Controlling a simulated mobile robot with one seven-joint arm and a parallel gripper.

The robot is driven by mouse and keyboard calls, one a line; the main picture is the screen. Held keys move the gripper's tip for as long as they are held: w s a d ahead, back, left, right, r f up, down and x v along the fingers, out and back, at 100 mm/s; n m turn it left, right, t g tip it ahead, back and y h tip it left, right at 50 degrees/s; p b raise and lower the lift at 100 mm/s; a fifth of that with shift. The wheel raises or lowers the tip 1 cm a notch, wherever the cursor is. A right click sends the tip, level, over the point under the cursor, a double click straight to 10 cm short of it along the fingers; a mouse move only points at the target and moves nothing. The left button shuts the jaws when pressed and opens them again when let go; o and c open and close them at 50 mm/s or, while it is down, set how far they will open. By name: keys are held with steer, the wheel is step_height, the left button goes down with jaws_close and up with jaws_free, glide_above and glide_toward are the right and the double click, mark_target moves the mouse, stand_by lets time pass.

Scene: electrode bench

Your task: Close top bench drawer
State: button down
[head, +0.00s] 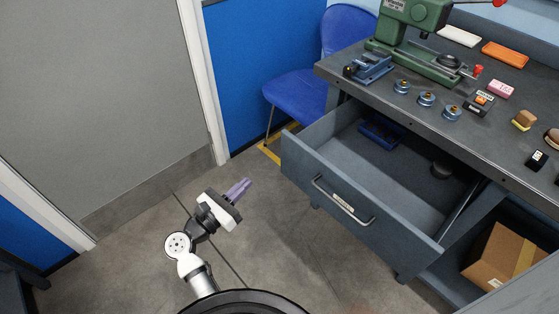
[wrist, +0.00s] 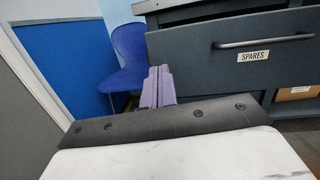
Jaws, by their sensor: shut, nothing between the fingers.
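The top bench drawer (head: 365,222) is pulled well out of the grey bench in the head view. Its front carries a metal bar handle (head: 343,208) and a label. In the wrist view the drawer front (wrist: 195,65) fills the right side, with the handle (wrist: 262,41) and a label reading SPARES (wrist: 253,56). My gripper (head: 246,184) has purple fingers. It is shut and empty, left of the drawer front and apart from the handle. In the wrist view the fingers (wrist: 158,72) show left of the handle, overlapping the drawer's left edge; any contact cannot be told.
Inside the drawer lie a blue tray (head: 380,134) and a small dark round item (head: 441,170). A blue chair (head: 300,92) stands left of the bench. A cardboard box (head: 503,255) sits on the lower shelf. The floor before the drawer is clear.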

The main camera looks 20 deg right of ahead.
step_height(320, 180, down, 4)
steer(key=s+d+m+g, duration=0.2)
steer(key=s+d, duration=0.1)
steer(key=p, duration=0.5)
glide_toward(301, 168)
steer(key=shift+g, duration=0.3)
steer(key=x, duration=0.6)
steer(key=shift+w+d+r, duration=0.15)
steer(key=shift+w+d, duration=0.05)
steer(key=shift+d, duration=0.15)
steer(key=shift+d+b, duration=0.1)
steer(key=shift+b, duration=0.2)
steer(key=b+x, duration=0.3)
steer(key=x, duration=0.6)
steer(key=b+x, duration=0.4)
steer(key=x, duration=0.5)
steer(key=b+x, duration=0.3)
steer(key=x, duration=0.7)
steer(key=shift+w+f+b, duration=0.2)
steer(key=shift+f+b, duration=0.1)
steer(key=shift+f, duration=0.15)
steer(key=shift+w+d+r, duration=0.1)
steer(key=shift+w+d, duration=0.15)
steer(key=shift+d, duration=0.1)
steer(key=shift+r, duration=0.35)
